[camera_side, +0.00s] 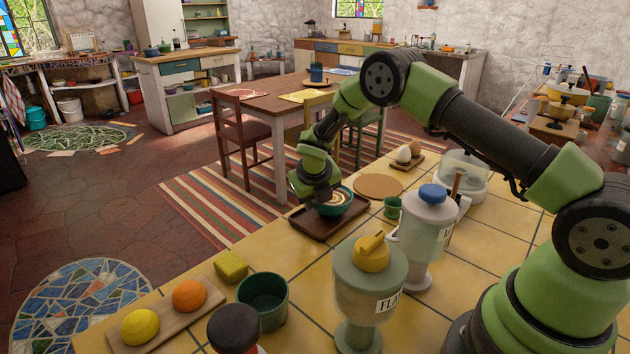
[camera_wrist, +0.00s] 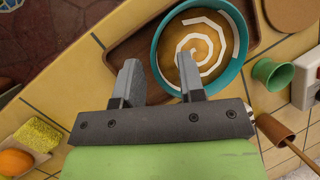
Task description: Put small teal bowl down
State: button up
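The small teal bowl (camera_side: 338,202) appears to rest on a dark brown wooden tray (camera_side: 312,229) on the yellow tiled counter. It has a cream and brown spiral inside, and its rim also shows in the wrist view (camera_wrist: 240,40). My gripper (camera_side: 322,197) is low at the bowl's left side, covering part of it in the side view. In the wrist view my gripper (camera_wrist: 157,75) is open, with one finger outside the bowl and the other over its inside. The bowl's near left rim lies between them, with a visible gap.
A round wooden board (camera_side: 378,187) and a small green cup (camera_side: 392,208) stand close right of the tray. Two lidded jars (camera_side: 370,283) (camera_side: 427,225) stand nearer. A yellow sponge (camera_side: 231,265), dark green pot (camera_side: 263,300) and fruit board (camera_side: 165,322) are front left.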

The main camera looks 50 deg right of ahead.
jog(key=s+a+r+m, duration=0.2)
jog(key=s+r+m, duration=0.15)
jog(key=r, duration=0.55)
jog(key=s+a+r+m, duration=0.2)
jog(key=s+r+m, duration=0.15)
jog(key=r, duration=0.45)
jog(key=s+a+r+m+t+y, duration=0.1)
jog(key=s+a+r+m+y, duration=0.1)
jog(key=s+m, duration=0.5)
jog(key=s+a+r+m+t+y, duration=0.1)
jog(key=s+a+r+m+y, duration=0.1)
jog(key=s+m, duration=0.6)
jog(key=s+a+r+m+t+y, duration=0.1)
jog(key=s+r+m, duration=0.5)
jog(key=m, duration=0.8)
jog(key=shift+s+a+t+y, duration=0.45)
jog(key=shift+s+a, duration=0.25)
jog(key=shift+a, duration=0.55)
